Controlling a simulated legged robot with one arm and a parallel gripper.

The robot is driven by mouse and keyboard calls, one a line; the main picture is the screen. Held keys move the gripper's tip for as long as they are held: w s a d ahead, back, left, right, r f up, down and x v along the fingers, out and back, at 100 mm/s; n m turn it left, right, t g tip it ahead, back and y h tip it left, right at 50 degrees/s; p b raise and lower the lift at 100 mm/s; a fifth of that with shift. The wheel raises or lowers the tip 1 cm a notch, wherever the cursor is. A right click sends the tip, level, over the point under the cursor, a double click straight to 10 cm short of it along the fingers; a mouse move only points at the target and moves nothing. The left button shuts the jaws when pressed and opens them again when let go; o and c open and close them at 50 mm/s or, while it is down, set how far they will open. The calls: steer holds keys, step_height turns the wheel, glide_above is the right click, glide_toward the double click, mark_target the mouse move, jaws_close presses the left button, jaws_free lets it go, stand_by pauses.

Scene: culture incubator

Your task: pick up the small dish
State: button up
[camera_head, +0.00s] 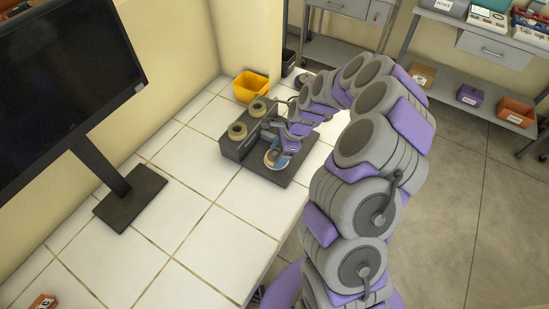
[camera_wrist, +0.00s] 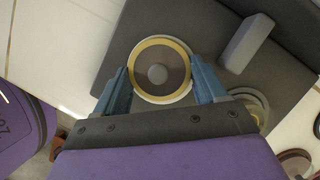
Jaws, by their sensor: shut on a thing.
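The small dish (camera_wrist: 147,55) is round, with a yellowish rim and a darker middle with a grey centre. In the wrist view it sits between the two blue fingers of my gripper (camera_wrist: 160,84), which is shut on it. Below the dish lies the dark grey incubator base (camera_wrist: 107,73). In the head view my gripper (camera_head: 281,150) is over the front part of the incubator (camera_head: 268,171), with the dish (camera_head: 273,157) at its fingertips. I cannot tell whether the dish is raised off the surface.
Two other round dishes (camera_head: 237,130) (camera_head: 258,108) sit on the incubator's raised back part. A yellow bin (camera_head: 250,86) stands behind it on the white tiled table (camera_head: 216,240). A monitor (camera_head: 65,75) stands at the left. The table's front left is mostly clear.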

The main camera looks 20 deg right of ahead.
steer(key=shift+d, duration=0.25)
steer(key=shift+w+a+r, duration=0.1)
steer(key=shift+r, duration=0.5)
step_height(320, 180, up, 3)
steer(key=shift+f+p, duration=0.1)
steer(key=shift+p, duration=0.7)
steer(key=s+d+p, duration=0.2)
steer(key=s+d, duration=0.8)
steer(key=d, duration=0.3)
steer(key=w+a+r+n+g+h, duration=0.1)
steer(key=w+a+r+n, duration=0.2)
steer(key=n, duration=0.3)
steer(key=w+a+r+n+g+h, duration=0.2)
steer(key=w+a+r+n, duration=0.2)
steer(key=a+n, duration=0.2)
steer(key=w+a+r+n+g+h, duration=0.1)
steer(key=w+a+r+n+g, duration=0.1)
steer(key=w+a+r+n, duration=0.2)
steer(key=shift+a+n, duration=0.2)
steer(key=shift+n, duration=0.6)
steer(key=shift+a+n, duration=0.2)
steer(key=shift+n, duration=0.6)
steer(key=shift+w, duration=0.15)
